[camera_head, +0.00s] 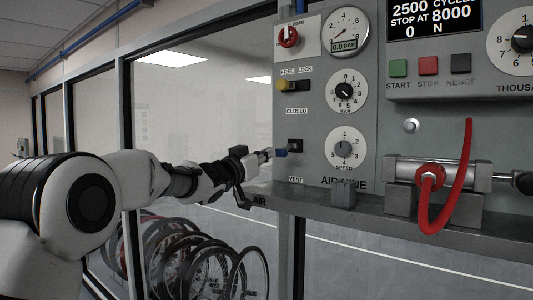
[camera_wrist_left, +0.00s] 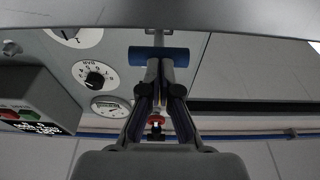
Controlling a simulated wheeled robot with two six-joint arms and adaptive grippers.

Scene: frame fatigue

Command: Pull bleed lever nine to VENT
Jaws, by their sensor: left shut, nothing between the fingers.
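The bleed lever, with a blue handle (camera_head: 281,153) on a dark mount, is on the grey panel between the labels CLOSED above and VENT below. Its handle juts out toward the left gripper, slightly below the mount. My left gripper (camera_head: 267,154) is shut and empty, with its tips right by the handle. In the left wrist view the blue handle (camera_wrist_left: 142,53) lies crosswise at the tips of the left gripper (camera_wrist_left: 160,64). Whether they touch I cannot tell. My right gripper is not in view.
Above the lever are a yellow-ended switch (camera_head: 283,86) marked FREE and LOCK and a red knob (camera_head: 288,37). The speed dial (camera_head: 345,149) is to its right. A ledge (camera_head: 350,203) runs below, bearing a cylinder with a red hose (camera_head: 466,165). Bicycle wheels (camera_head: 190,262) stand lower left.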

